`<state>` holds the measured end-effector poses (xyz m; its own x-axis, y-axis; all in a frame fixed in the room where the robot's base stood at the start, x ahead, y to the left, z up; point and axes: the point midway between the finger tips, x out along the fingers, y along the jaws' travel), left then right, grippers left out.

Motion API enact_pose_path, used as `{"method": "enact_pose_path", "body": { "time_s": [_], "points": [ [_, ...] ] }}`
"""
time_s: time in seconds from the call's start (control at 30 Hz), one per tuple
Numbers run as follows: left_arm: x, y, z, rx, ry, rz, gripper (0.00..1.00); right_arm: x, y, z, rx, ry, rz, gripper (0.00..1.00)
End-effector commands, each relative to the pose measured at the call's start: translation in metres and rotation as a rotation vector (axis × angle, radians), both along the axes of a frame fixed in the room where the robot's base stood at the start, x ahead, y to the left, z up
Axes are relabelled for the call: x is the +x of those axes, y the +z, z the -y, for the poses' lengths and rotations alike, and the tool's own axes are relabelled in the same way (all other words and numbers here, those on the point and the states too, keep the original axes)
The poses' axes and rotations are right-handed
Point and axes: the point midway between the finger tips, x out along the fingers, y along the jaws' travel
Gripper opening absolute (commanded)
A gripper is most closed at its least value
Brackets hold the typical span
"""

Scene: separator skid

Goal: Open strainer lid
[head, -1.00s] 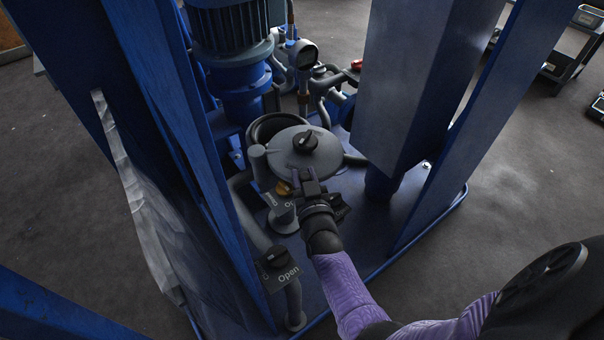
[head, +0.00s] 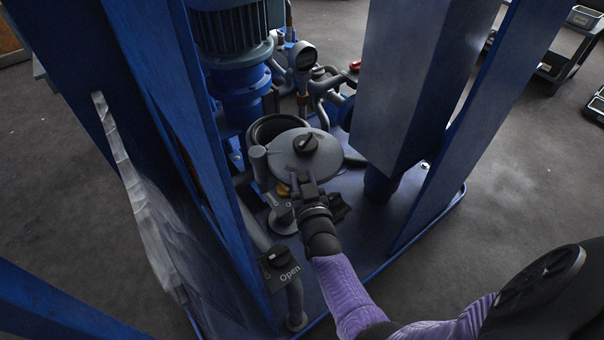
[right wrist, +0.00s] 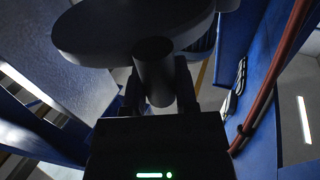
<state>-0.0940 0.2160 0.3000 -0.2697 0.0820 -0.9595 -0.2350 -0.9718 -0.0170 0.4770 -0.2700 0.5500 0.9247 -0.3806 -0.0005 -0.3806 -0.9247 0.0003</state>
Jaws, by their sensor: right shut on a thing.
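The strainer lid (head: 322,160) is a grey round disc with a black knob (head: 305,144) on top. It sits to the front right of a dark-rimmed round opening (head: 262,128) and overlaps part of it. My right gripper (head: 303,181) is at the lid's front edge. In the right wrist view the gripper (right wrist: 160,92) is shut on a grey cylindrical handle (right wrist: 153,70) below the lid's disc (right wrist: 100,30). My left gripper is not in view.
A blue motor (head: 235,85) stands behind the opening. Blue posts (head: 185,130) rise at the left, and a large grey-blue box column (head: 410,80) at the right. A black valve knob with an "Open" plate (head: 288,277) is in front. A gauge (head: 303,56) stands behind.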

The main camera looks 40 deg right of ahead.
Motion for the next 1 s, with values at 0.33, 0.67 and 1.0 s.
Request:
{"method": "enact_pose_path", "body": {
  "time_s": [0.33,0.67,1.0],
  "points": [
    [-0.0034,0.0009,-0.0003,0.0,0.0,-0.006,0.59,-0.0034,-0.0043,0.0019,-0.001,-0.005,-0.011,0.0],
    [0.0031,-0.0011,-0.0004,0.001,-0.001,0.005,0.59,-0.0033,-0.0043,0.0018,0.0,-0.004,-0.012,0.0],
    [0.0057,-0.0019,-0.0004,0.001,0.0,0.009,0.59,-0.0033,-0.0044,0.0017,0.0,-0.004,-0.012,0.0]
  ]
}}
